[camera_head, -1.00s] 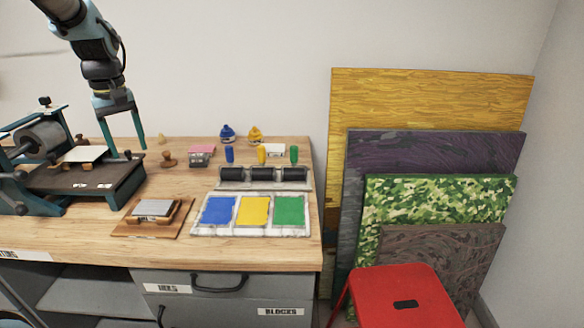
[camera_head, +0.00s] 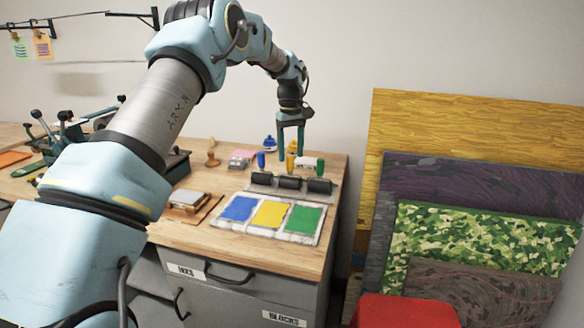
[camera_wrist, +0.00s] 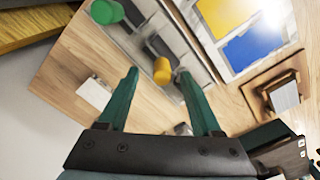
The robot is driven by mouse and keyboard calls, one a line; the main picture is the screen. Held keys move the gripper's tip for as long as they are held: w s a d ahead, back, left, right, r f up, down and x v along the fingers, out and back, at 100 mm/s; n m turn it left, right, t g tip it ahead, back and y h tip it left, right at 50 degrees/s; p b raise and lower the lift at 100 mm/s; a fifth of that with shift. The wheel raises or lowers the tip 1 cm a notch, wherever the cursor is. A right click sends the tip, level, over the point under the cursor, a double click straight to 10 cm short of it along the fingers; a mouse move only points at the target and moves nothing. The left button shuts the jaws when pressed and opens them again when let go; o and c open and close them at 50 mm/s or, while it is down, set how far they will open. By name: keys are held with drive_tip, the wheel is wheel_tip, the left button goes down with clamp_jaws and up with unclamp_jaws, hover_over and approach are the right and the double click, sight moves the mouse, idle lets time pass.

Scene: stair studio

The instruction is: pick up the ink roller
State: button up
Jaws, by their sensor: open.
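Three ink rollers with black cylinders rest on a rack at the back right of the workbench. Their upright handles are blue (camera_head: 261,160), yellow (camera_head: 290,164) and green (camera_head: 320,167). My gripper (camera_head: 290,153) is open and empty, fingers pointing down above the middle, yellow-handled roller. In the wrist view the yellow handle (camera_wrist: 162,70) appears between my gripper's fingertips (camera_wrist: 158,76), with no clear contact. The green handle (camera_wrist: 107,11) is at upper left there. The blue handle is mostly hidden behind a finger in the wrist view.
An ink tray (camera_head: 222,225) with blue, yellow and green pads lies in front of the rack. A block on a wooden board (camera_head: 200,212) is left of it. A white box (camera_wrist: 95,93) stands near the rack. Panels (camera_head: 480,185) and a red stool (camera_head: 405,312) are at right.

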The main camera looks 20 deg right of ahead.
sight(290, 171)
drive_tip(key=shift+a+f+p, duration=0.15)
drive_tip(key=shift+f+p, duration=1.15)
drive_tip(key=shift+f, duration=1.55)
clamp_jaws()
